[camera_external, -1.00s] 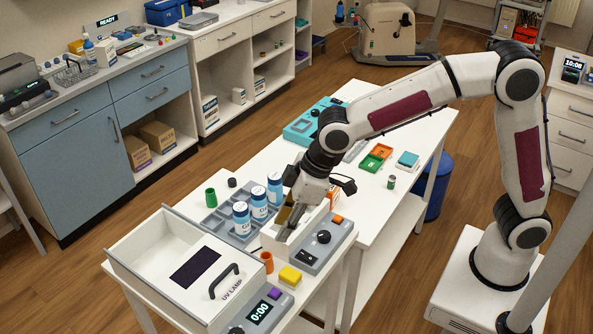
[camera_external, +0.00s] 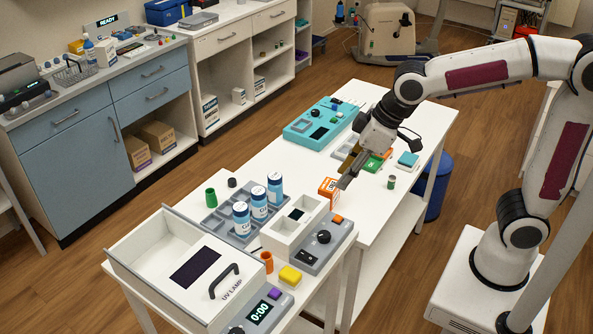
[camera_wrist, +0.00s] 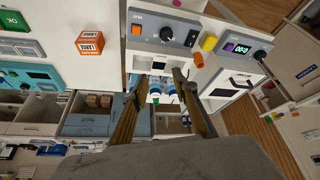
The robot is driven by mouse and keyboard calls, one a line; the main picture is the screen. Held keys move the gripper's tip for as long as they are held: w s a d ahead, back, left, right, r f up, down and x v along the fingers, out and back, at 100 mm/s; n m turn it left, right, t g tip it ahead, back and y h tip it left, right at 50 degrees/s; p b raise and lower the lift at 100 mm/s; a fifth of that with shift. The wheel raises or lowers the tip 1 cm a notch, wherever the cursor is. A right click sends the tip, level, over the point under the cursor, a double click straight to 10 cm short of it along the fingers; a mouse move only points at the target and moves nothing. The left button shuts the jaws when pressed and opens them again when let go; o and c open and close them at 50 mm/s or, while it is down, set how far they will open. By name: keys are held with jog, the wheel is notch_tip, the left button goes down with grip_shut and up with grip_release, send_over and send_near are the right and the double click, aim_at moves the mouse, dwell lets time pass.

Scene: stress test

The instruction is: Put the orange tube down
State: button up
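The orange tube (camera_external: 267,262) stands on the white table between the UV lamp box and the yellow block, apart from my gripper. It also shows in the wrist view (camera_wrist: 198,60), outside my fingers. My gripper (camera_external: 347,178) is above the table's middle, near an orange box and the green tray. In the wrist view the two fingers (camera_wrist: 157,82) are spread with nothing held between them; the blue-capped bottles seen there lie farther off.
An orange box (camera_external: 329,190) is close to my fingers. The table's middle has free room.

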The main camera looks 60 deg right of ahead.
jog(key=s+d+m+t+h, duration=0.1)
jog(key=s+d+m, duration=0.3)
jog(key=s+d, duration=1.1)
jog(key=shift+s+f+m+h, duration=0.3)
jog(key=shift+s+m+h, duration=0.1)
jog(key=shift+s, duration=1.15)
jog(key=shift+o, duration=0.5)
jog(key=shift+w+a, duration=0.1)
jog(key=w+a+f+t+y, duration=0.1)
jog(key=w+a+t+y, duration=0.15)
jog(key=w+a, duration=0.8)
jog(key=w+a+f+t+y, duration=0.1)
jog(key=w+a+y, duration=0.2)
jog(key=w+a, duration=0.75)
jog(key=s+a+f+t+h, duration=0.1)
jog(key=a+f, duration=0.3)
jog(key=a+f+t+h, duration=0.1)
jog(key=a+f+h, duration=0.1)
jog(key=a+f, duration=0.2)
jog(key=s+a+f+t+h, duration=0.1)
jog(key=a+f+t+h, duration=0.1)
jog(key=a+f, duration=0.2)
jog(key=shift+s+a+f, duration=0.15)
jog(key=shift+s+f, duration=0.15)
jog(key=shift+f, duration=0.1)
jog(key=shift+s+f+t+h, duration=0.25)
jog(key=shift+s+f, duration=0.05)
jog(key=shift+s, duration=0.15)
